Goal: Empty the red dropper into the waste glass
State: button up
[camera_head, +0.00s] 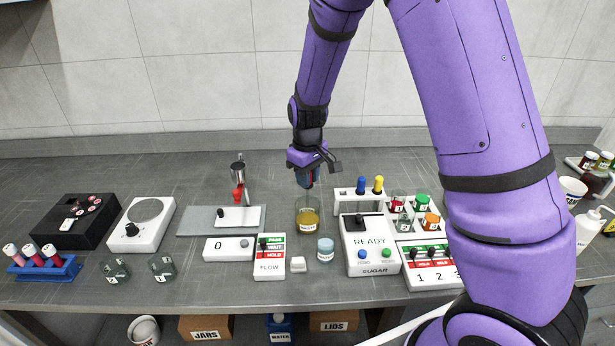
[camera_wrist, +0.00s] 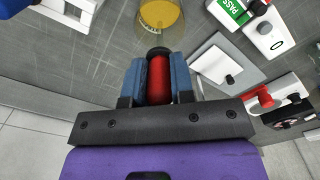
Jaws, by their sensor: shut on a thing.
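My gripper (camera_head: 307,178) is shut on the red dropper (camera_wrist: 157,78), whose red body sits between the two blue finger pads in the wrist view. In the head view the fingers mostly hide the dropper. A clear glass (camera_head: 306,232) with amber liquid and a small white label stands on the bench just below my gripper; the label is too small to read surely. Its yellow liquid (camera_wrist: 160,14) also shows at the top of the wrist view, just beyond the dropper's dark end. I cannot tell whether the dropper's tip is inside the glass.
A white rack (camera_head: 346,203) with blue and yellow droppers stands right of the glass. The READY sugar box (camera_head: 371,262), a small blue jar (camera_head: 325,250) and the FLOW panel (camera_head: 269,268) lie in front.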

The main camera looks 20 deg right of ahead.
dwell(0.5)
jog(key=shift+r, duration=3)
